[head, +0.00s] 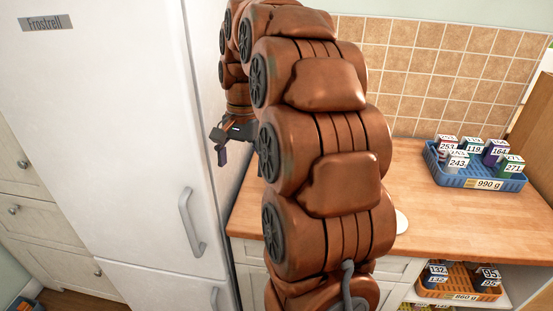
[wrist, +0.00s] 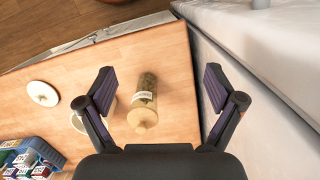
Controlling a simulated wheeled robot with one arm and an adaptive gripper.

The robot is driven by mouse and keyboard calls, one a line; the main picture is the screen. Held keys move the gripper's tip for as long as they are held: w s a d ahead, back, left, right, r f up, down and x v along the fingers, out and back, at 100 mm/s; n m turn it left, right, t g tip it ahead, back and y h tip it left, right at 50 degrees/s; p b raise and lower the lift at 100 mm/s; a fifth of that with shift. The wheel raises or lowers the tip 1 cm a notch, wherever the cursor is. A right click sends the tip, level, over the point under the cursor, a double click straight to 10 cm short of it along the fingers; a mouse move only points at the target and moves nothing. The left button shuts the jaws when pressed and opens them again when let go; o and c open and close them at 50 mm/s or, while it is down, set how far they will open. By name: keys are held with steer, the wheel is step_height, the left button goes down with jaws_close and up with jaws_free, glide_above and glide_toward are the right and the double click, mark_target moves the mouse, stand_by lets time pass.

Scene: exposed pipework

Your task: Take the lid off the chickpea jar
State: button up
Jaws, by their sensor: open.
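In the wrist view a clear jar (wrist: 147,88) with dark contents, a pale label and a round tan lid (wrist: 142,117) with a knob stands on the wooden counter. I cannot read its label. A second pale, round-topped thing (wrist: 80,122), perhaps another jar, is partly hidden behind the left finger. My gripper (wrist: 159,78) is open, its fingers apart on either side of the labelled jar with nothing between them touching. In the head view my gripper (head: 222,146) is partly seen by the fridge; my arm hides the jars.
A white disc (wrist: 34,87) with a tan middle lies on the counter (wrist: 60,65). A blue basket (wrist: 48,153) of numbered boxes stands beyond it, also in the head view (head: 463,180). The white fridge (head: 130,130) borders the counter closely. An orange basket (head: 450,294) is on a lower shelf.

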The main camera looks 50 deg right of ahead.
steer(key=d+m, duration=0.2)
steer(key=d, duration=0.3)
steer(key=w+d+r+m+p, duration=0.1)
steer(key=d+m, duration=0.1)
steer(key=d, duration=0.2)
steer(key=d+m, duration=0.2)
steer(key=d, duration=0.3)
steer(key=shift+w+d+r+t+p, duration=0.3)
steer(key=shift+w+d+r+t, duration=0.05)
steer(key=shift+t, duration=0.05)
steer(key=shift+s+a+f+p, duration=0.1)
steer(key=shift+a+f+p, duration=0.1)
steer(key=shift+f+p, duration=0.65)
steer(key=shift+s+a+f+p, duration=0.15)
steer(key=shift+f+p, duration=0.2)
steer(key=shift+f, duration=1.05)
steer(key=shift+w+a+f+p, duration=0.1)
steer(key=shift+a+f+p, duration=0.1)
steer(key=shift+f+p, duration=0.65)
steer(key=shift+f, duration=0.7)
steer(key=c, duration=1)
steer(key=shift+r+b, duration=0.15)
steer(key=shift+b, duration=0.25)
steer(key=shift+c, duration=0.2)
